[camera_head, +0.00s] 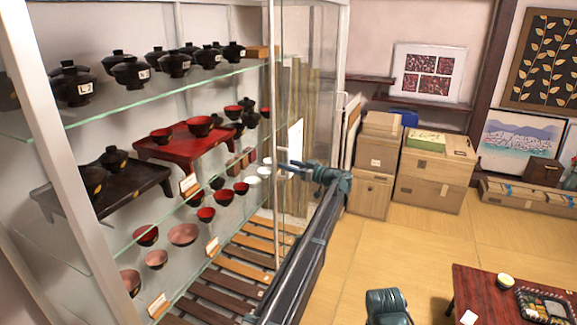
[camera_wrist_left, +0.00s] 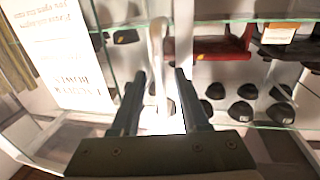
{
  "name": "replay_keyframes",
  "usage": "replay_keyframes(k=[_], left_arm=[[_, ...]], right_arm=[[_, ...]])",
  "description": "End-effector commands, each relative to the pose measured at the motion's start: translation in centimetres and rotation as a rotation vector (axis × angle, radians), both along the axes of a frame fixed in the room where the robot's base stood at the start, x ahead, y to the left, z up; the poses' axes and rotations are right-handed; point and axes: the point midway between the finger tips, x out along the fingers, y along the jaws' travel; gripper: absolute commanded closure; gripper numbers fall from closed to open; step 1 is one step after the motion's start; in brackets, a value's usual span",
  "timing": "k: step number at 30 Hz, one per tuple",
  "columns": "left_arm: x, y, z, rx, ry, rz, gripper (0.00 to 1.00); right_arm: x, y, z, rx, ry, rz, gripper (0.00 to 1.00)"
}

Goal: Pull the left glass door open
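The glass-fronted cabinet (camera_head: 340,60) with white posts fills the left of the head view. A clear glass pane with a thin upright edge (camera_head: 272,110) shows near my left gripper (camera_head: 286,165). That gripper reaches across to the cabinet front, fingers pointing left. In the left wrist view, which looks upside down, the gripper (camera_wrist_left: 160,95) is open. A slim white upright handle (camera_wrist_left: 157,60) stands between its two fingers, with gaps visible beside it. I cannot tell whether a finger touches it. The door's full outline is hard to see through the clear glass.
Glass shelves hold black lidded bowls (camera_head: 130,72), a red stand (camera_head: 178,143) and red bowls (camera_head: 184,234). Cardboard boxes (camera_head: 432,175) stand right of the cabinet. A low red table (camera_head: 470,285) is at lower right.

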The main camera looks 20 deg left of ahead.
Motion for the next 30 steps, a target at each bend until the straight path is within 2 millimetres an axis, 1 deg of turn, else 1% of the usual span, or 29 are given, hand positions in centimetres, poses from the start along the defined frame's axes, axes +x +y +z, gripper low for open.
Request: replay_keyframes(k=[5,8,11,15,21,25,30], left_arm=[[-0.1,-0.2,0.0,0.000,0.000,0.000,0.55],[-0.3,-1.1,0.0,0.000,0.000,-0.002,0.55],[-0.8,-2.7,0.0,0.000,0.000,-0.002,0.55],[-1.7,-5.8,0.0,0.000,0.000,-0.002,0.55],[-2.7,-9.7,0.0,0.000,0.000,-0.003,0.55],[-3.2,-11.6,0.0,0.000,0.000,-0.002,0.55],[-3.6,-12.9,0.0,0.000,0.000,0.000,0.55]], right_arm=[[0.0,0.0,0.0,0.000,0.000,0.000,0.50],[0.0,0.0,0.0,0.000,0.000,0.000,0.50],[0.0,0.0,0.0,0.000,0.000,0.000,0.50],[0.0,0.0,0.0,0.000,0.000,0.000,0.50],[0.0,0.0,0.0,0.000,0.000,0.000,0.50],[0.0,0.0,0.0,0.000,0.000,0.000,0.50],[0.0,0.0,0.0,0.000,0.000,0.000,0.50]])
